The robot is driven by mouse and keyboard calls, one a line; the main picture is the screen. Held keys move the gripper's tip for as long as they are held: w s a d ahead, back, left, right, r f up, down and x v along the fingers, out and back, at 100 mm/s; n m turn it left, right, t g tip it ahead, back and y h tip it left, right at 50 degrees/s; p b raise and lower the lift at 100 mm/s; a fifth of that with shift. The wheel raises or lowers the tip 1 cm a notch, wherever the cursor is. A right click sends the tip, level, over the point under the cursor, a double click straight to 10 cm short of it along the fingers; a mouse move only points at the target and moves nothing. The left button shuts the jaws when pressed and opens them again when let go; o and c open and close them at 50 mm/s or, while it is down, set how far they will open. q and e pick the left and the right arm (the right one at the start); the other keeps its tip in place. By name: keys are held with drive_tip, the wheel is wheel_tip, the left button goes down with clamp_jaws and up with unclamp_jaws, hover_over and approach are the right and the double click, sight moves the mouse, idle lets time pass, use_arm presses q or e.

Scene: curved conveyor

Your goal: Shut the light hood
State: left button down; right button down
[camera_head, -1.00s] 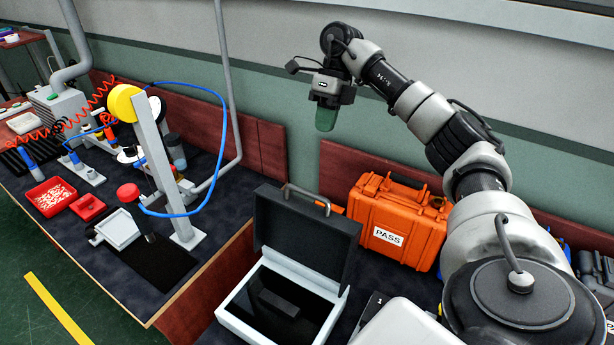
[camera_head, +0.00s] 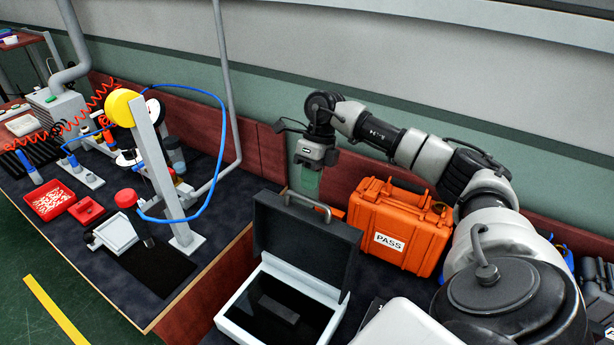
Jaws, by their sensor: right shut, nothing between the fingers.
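The light hood (camera_head: 305,245) is a dark box lid that stands open, tilted up at the back of a white-rimmed base (camera_head: 236,310). A grey bar handle (camera_head: 308,203) sits on its top edge. Inside the base is a dark panel with a small dark block on it. My right gripper (camera_head: 305,183) is shut and empty, pointing down just above and behind the handle. Its greenish fingers are partly hidden behind the handle and the hood's top edge, and I cannot tell whether they touch it. My left gripper is not in view.
An orange case (camera_head: 400,225) labelled PASS stands right of the hood, below my right arm. The left table holds a grey post (camera_head: 160,170) with a yellow reel, a blue hose and red trays (camera_head: 50,199). A wall runs behind the tables.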

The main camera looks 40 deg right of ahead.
drive_tip(key=shift+s+a+r, duration=0.1)
drive_tip(key=shift+s+a, duration=0.2)
drive_tip(key=shift+a, duration=0.55)
drive_tip(key=shift+d, duration=0.1)
